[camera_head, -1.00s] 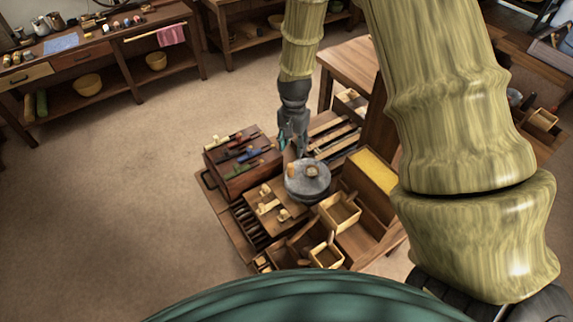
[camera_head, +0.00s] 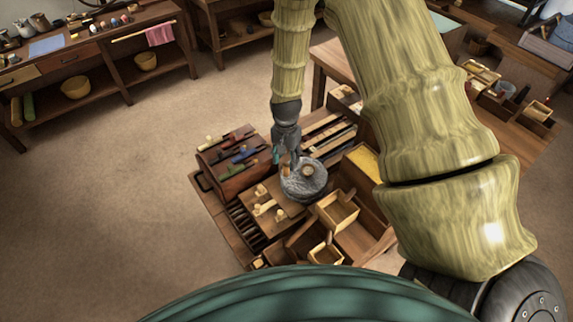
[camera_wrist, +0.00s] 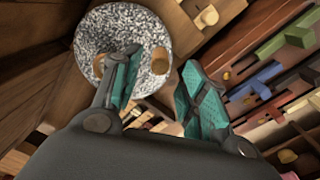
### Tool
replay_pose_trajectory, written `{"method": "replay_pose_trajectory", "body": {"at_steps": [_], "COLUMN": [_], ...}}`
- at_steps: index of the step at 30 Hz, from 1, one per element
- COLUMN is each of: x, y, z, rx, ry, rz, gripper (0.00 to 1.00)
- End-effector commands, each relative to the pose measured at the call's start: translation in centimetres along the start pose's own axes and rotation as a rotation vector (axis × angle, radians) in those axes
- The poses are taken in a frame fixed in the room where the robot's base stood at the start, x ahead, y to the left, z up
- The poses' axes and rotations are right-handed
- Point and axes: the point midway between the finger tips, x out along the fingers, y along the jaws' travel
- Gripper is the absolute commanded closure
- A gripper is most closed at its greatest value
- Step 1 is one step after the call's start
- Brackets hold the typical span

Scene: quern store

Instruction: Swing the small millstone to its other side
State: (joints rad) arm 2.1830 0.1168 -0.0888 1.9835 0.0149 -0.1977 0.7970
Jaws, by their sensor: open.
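The small millstone (camera_head: 304,181) is a round grey speckled stone lying flat on a wooden stand in the head view. It also shows in the wrist view (camera_wrist: 108,22), with a wooden peg (camera_wrist: 160,61) standing near its rim and a pale round piece at its centre. My gripper (camera_head: 286,165) is at the stone's far left edge. In the wrist view my gripper's two teal-padded fingers (camera_wrist: 157,75) are spread apart, with the peg between and just beyond the tips. The left fingertip overlaps the stone in the picture; I cannot tell whether it touches.
A wooden box with coloured tools (camera_head: 238,160) stands close left of the stone. Small wooden bins (camera_head: 337,211) lie in front. A yellow-lined box (camera_head: 362,162) is at the right. Open floor (camera_head: 110,200) lies to the left.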

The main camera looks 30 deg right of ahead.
Motion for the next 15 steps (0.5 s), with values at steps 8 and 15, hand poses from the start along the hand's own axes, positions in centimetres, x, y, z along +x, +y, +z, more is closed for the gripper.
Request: {"method": "replay_pose_trajectory", "body": {"at_steps": [8,15], "x": [2.8,4.4], "y": [0.0,0.0], "z": [0.1,0.1], "rx": [-0.002,-0.001], "ry": [-0.001,0.0], "rz": [0.001,0.0], "gripper": [0.57,0.57]}}
